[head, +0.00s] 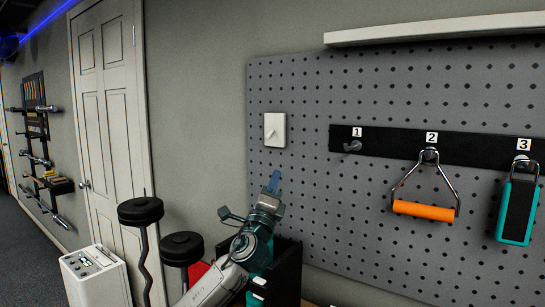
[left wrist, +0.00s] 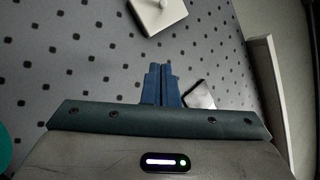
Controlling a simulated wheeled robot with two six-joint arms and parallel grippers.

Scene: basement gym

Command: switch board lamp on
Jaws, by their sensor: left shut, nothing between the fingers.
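A white wall switch (head: 275,130) with a small toggle is mounted on the left part of the grey pegboard (head: 300,190). My left gripper (head: 273,182) is below the switch, apart from it, with its blue fingers together and empty. In the left wrist view the switch plate (left wrist: 158,12) is at the top edge, beyond the closed blue fingertips (left wrist: 161,72); only its lower part shows. A lamp is not clearly visible in either view. My right gripper is not in view.
A black strip (head: 385,148) with numbered hooks holds an orange-handled grip (head: 426,210) and a teal-black item (head: 517,208). A white shelf (head: 440,28) is above. A black bin (head: 285,275) stands behind my left arm. Black-topped posts (head: 140,211) and a white box (head: 95,277) are at left.

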